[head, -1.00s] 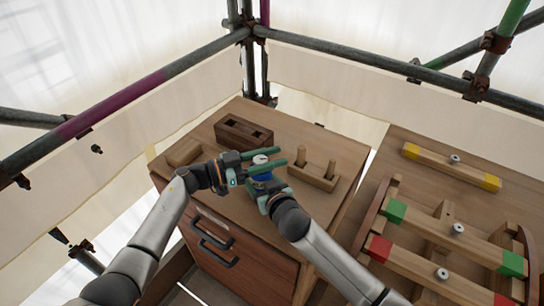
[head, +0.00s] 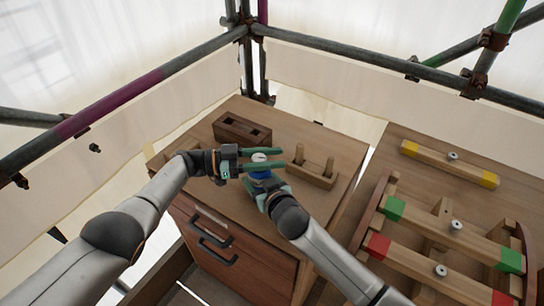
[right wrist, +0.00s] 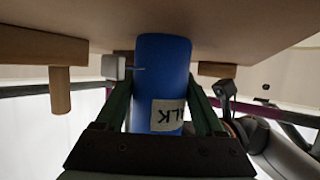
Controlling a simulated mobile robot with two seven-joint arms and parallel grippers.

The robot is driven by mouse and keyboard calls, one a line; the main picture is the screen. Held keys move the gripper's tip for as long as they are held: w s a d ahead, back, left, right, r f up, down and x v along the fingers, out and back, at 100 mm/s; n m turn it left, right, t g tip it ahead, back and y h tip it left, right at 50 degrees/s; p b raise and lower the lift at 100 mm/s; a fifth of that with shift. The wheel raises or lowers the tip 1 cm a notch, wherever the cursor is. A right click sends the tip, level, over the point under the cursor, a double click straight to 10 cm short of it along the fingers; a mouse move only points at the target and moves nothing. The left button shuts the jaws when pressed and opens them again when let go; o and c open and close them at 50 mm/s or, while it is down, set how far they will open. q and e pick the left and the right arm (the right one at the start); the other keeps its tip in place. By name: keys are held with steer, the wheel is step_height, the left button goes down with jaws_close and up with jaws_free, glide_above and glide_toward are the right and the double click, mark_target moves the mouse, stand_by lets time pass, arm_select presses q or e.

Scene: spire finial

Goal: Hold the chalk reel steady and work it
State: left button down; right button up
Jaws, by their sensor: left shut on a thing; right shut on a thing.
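The chalk reel is a blue cylinder (right wrist: 162,70) with a pale label, partly reading "LK", in the right wrist view. In the head view its blue body (head: 261,175) and pale round top (head: 259,157) show between the grippers above the cabinet top. My right gripper (right wrist: 160,95) is shut on the blue body, one green finger on each side. My left gripper (head: 261,160) comes in from the left, its green fingers on either side of the pale top, shut on the reel. Its exact contact is hidden. A small grey block (right wrist: 114,67) on a thin line sits beside the reel.
A dark wooden block with square holes (head: 242,131) and a wooden stand with two pegs (head: 314,171) are on the wooden cabinet (head: 290,130). A bench at right carries wooden bars with coloured ends (head: 449,164). Scaffold poles (head: 400,73) stand behind.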

arm_select(q)
steer(key=shift+f, duration=0.1)
steer(key=shift+c, duration=2.2)
jaws_free()
steer(key=shift+a, duration=0.1)
steer(key=a, duration=1.2)
steer(key=shift+s, duration=0.25)
